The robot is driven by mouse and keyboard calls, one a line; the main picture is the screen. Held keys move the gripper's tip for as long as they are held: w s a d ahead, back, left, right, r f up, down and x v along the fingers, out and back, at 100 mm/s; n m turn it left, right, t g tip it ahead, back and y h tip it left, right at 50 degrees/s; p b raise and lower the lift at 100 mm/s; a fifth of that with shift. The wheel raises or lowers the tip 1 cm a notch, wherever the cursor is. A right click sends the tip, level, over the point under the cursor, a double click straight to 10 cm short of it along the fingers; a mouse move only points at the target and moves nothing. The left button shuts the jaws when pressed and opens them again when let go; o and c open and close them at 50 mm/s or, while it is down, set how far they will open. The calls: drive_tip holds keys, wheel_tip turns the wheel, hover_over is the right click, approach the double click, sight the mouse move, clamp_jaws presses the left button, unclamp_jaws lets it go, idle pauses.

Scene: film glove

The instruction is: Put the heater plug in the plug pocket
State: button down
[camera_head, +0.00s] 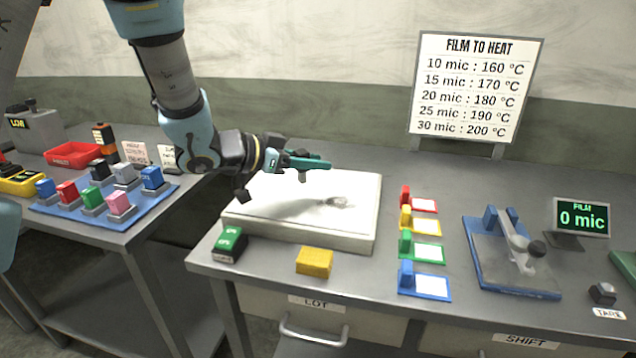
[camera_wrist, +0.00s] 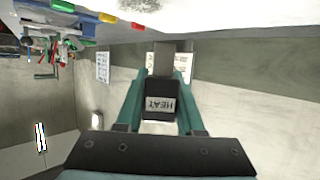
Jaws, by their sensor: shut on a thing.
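My gripper (camera_head: 308,164) has teal fingers and is above the white slab (camera_head: 362,222) on the middle bench, pointing right. In the wrist view my gripper (camera_wrist: 162,82) is shut on a dark block labelled HEAT, the heater plug (camera_wrist: 160,104), with a grey part sticking out beyond it. In the head view the plug is hard to make out between the fingers. I cannot pick out the plug pocket in either view.
A green-topped block (camera_head: 229,243) and a yellow block (camera_head: 314,262) lie before the slab. Coloured tabbed cards (camera_head: 427,253), a blue-based fixture (camera_head: 512,255) and a display (camera_head: 582,217) stand to the right. Left, a blue board (camera_head: 100,212) holds several coloured blocks.

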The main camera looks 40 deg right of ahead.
sight(313, 201)
drive_tip(key=shift+f+p, duration=0.35)
drive_tip(key=shift+f, duration=2.4)
drive_tip(key=shift+f, duration=0.2)
drive_tip(key=c, duration=0.5)
unclamp_jaws()
drive_tip(key=shift+r, duration=0.1)
drive_tip(key=shift+r, duration=0.25)
drive_tip(key=b+v, duration=0.2)
drive_tip(key=v, duration=1)
drive_tip(key=shift+f, duration=0.15)
